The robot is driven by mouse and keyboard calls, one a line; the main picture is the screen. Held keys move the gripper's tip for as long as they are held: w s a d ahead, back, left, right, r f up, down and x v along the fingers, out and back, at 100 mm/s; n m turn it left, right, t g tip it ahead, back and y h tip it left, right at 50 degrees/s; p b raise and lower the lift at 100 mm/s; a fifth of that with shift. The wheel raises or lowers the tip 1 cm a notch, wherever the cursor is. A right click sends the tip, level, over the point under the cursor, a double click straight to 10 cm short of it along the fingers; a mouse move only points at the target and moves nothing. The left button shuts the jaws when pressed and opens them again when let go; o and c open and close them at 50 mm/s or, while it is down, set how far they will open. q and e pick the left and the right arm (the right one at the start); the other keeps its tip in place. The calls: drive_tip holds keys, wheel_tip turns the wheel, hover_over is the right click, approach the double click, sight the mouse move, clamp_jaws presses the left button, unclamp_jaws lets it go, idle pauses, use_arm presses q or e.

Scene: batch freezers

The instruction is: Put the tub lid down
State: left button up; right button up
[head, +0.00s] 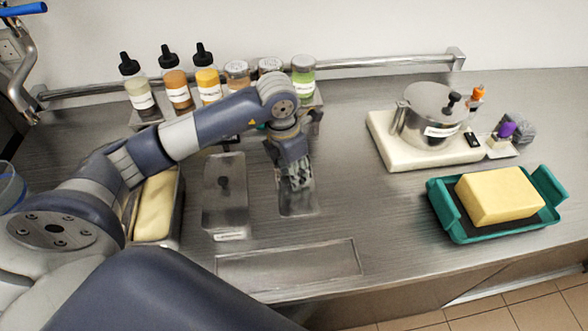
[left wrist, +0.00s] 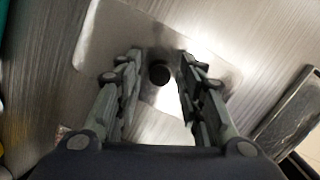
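The tub lid (head: 298,203) is a flat metal plate lying on or very near the counter under my left gripper (head: 297,184). In the left wrist view the lid (left wrist: 108,45) has a round dark knob (left wrist: 159,74) between the two fingers. My left gripper (left wrist: 158,57) is open, with a visible gap on each side of the knob. A metal tub (head: 158,207) with pale yellow contents stands uncovered at the left, partly hidden by my arm. My right gripper is not in view.
A lidded metal container (head: 224,195) stands just left of the lid. A rectangular outlined area (head: 288,264) is empty in front. Several bottles (head: 175,85) and jars line the back. A pot (head: 432,115) and a teal tray (head: 480,236) with a yellow block stand right.

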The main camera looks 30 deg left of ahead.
sight(288, 184)
use_arm(q)
drive_tip(key=shift+r, duration=0.5)
wheel_tip(288, 184, up, 11)
drive_tip(key=s+b, duration=0.1)
drive_tip(key=b, duration=0.1)
drive_tip(key=shift+s+a, duration=0.3)
drive_tip(key=shift+a, duration=0.15)
drive_tip(key=shift+r, duration=0.1)
